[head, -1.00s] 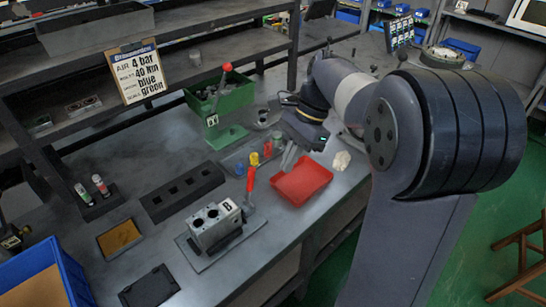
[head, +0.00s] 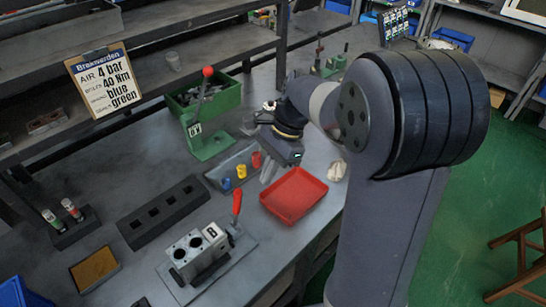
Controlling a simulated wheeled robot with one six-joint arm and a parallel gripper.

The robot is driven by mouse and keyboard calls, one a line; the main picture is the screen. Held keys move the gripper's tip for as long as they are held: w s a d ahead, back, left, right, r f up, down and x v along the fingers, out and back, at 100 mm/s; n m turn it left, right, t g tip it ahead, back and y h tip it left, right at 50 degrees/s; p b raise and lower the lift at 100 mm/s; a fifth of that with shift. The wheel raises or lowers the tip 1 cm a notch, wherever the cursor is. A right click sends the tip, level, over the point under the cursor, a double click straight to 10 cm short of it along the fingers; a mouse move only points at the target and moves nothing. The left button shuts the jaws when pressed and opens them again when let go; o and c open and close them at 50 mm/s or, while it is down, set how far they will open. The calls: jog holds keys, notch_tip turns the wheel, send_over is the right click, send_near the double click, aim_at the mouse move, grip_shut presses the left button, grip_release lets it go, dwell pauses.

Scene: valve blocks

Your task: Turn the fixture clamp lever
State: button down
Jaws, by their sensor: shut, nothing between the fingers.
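The fixture clamp lever (head: 237,204) has a red handle and stands nearly upright at the right end of the grey valve block (head: 194,250). The block has two round holes on top and a "B" label, and sits on a flat plate (head: 243,247) at the bench front. My gripper (head: 268,176) is shut and empty. It hangs above the bench beside the red tray, behind and to the right of the lever, apart from it. My arm comes in from the right.
A red tray (head: 293,195) lies right of the lever. Blue, yellow and red pieces stand in a grey holder (head: 221,174). A green press (head: 205,143) with a red-knobbed lever stands behind. A dark rack (head: 164,212) with square holes lies left of the block. A clipboard (head: 102,80) leans on the shelf.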

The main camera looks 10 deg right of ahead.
aim_at(236, 209)
jog(key=a, duration=0.1)
jog(key=s+a+f, duration=0.1)
jog(key=a, duration=0.1)
jog(key=s+a, duration=0.1)
jog(key=shift+a+f, duration=0.4)
jog(key=shift+s+a+r+p, duration=0.3)
jog(key=shift+s+a+p, duration=0.25)
jog(key=shift+p, duration=0.4)
jog(key=shift+w, duration=0.1)
